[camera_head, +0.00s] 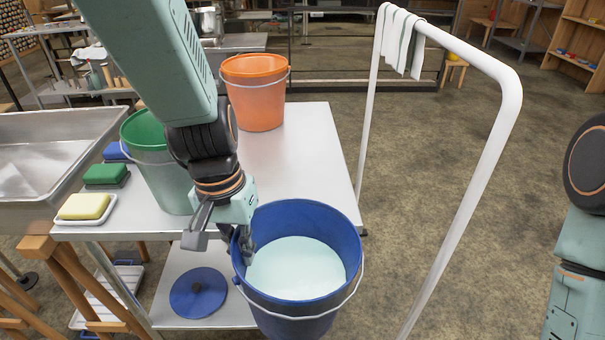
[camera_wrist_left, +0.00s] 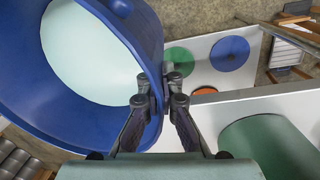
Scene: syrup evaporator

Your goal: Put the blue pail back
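The blue pail (camera_head: 305,318) is at the front of the steel table, overlapping its front edge in the head view. It is roughly upright and holds something pale and smooth. My left gripper (camera_head: 240,245) is shut on the left side of its rim. In the left wrist view the fingers (camera_wrist_left: 160,102) pinch the wall of the blue pail (camera_wrist_left: 149,42) between them. The pail's underside is hidden, so I cannot see what is below it. My right gripper is out of view; only part of my right arm shows at the right edge.
The steel table (camera_head: 300,150) carries an orange pail (camera_head: 257,100) at the back and a green pail (camera_head: 160,170) at the left, with sponges beside it. A blue lid (camera_head: 199,293) lies on the lower shelf. A white rail (camera_head: 465,195) with a cloth stands right.

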